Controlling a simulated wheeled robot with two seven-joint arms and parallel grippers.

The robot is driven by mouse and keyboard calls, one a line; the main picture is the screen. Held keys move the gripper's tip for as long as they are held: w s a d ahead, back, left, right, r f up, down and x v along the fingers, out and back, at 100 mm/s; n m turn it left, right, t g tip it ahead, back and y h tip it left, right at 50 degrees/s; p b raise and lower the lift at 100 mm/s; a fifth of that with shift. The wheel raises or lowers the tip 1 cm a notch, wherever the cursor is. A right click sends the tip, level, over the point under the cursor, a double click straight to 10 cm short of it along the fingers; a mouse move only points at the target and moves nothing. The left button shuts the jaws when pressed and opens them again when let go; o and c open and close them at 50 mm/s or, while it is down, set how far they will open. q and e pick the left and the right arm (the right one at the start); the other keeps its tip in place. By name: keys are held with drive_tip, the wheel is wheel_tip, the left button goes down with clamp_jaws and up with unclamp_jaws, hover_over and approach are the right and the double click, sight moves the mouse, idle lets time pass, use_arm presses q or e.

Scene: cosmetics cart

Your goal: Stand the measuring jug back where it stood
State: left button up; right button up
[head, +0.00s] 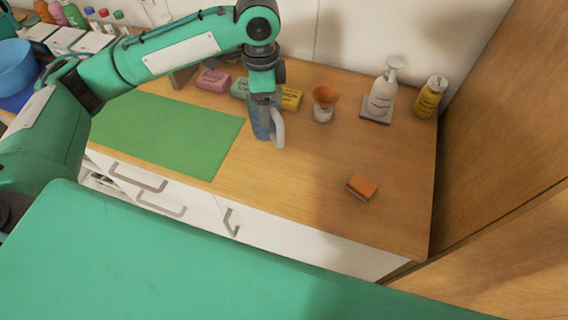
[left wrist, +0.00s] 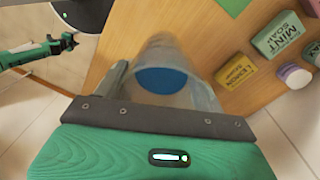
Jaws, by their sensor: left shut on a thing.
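The measuring jug (head: 278,128) is a clear, bluish vessel with a pale handle on its right side in the head view. My left gripper (head: 264,99) is shut on the jug from above, near its rim. In the left wrist view the jug (left wrist: 195,95) is upright below the jaws, with a blue round patch inside. It is over the wooden counter, just right of the green mat (head: 165,130). I cannot tell whether its base touches the counter. In the left wrist view, what looks like my right gripper (left wrist: 68,43) is small at the left edge.
Pink soap (head: 213,82), mint soap (head: 239,88) and lemon soap (head: 291,98) lie behind the jug. A sponge (head: 361,186) lies front right. The counter between is clear.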

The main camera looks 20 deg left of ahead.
use_arm(q)
drive_tip(key=d+r+m, duration=0.1)
drive_tip(key=r+m, duration=0.1)
drive_tip(key=m, duration=0.5)
drive_tip(key=d+r+m+p, duration=0.1)
drive_tip(key=r+m, duration=0.1)
drive_tip(key=m, duration=0.5)
drive_tip(key=d+r+m, duration=0.1)
drive_tip(key=m, duration=0.6)
drive_tip(key=shift+d+r+t+y+p, duration=0.25)
drive_tip(key=shift+r+t+y+p, duration=0.05)
drive_tip(key=shift+r+p, duration=0.1)
wheel_tip(320, 180, down, 19)
drive_tip(key=m+p, duration=0.5)
drive_tip(key=m, duration=0.1)
drive_tip(key=shift+d+r, duration=0.2)
drive_tip(key=shift+d, duration=0.2)
use_arm(e)
wheel_tip(320, 180, up, 7)
drive_tip(key=shift+s+d, duration=0.3)
drive_tip(key=shift+d, duration=0.1)
use_arm(q)
drive_tip(key=shift+s, duration=0.1)
drive_tip(key=o, duration=1.3)
drive_tip(key=shift+f, duration=0.15)
drive_tip(key=shift+o, duration=0.3)
use_arm(e)
drive_tip(key=shift+d, duration=0.1)
